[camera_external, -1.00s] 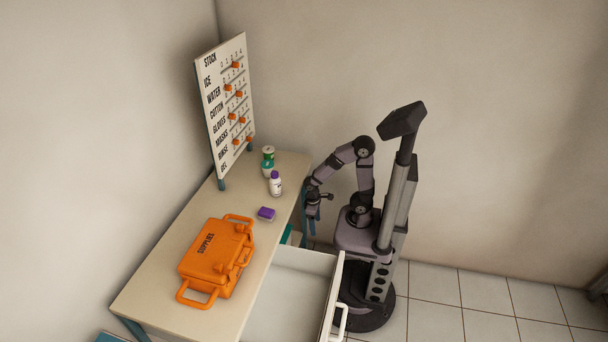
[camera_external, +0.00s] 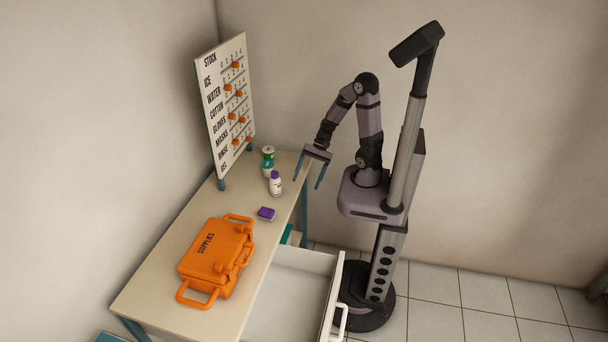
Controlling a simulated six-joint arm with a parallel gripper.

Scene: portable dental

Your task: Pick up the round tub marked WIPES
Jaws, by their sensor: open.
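A small round tub in green and white (camera_external: 267,153) stands near the back right end of the table, beside the stock board. Its lettering is too small to read, so I cannot tell whether it is the one marked WIPES. A teal item (camera_external: 266,168) shows just in front of it. My gripper (camera_external: 308,180) is open and empty, pointing down just off the table's right edge, to the right of the bottle and apart from everything.
An orange SUPPLIES case (camera_external: 217,259) fills the table's front part. A purple block (camera_external: 266,214) lies near the right edge. A white drawer (camera_external: 290,300) stands open below. The stock board (camera_external: 227,105) rises at the back left of the table (camera_external: 160,290).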

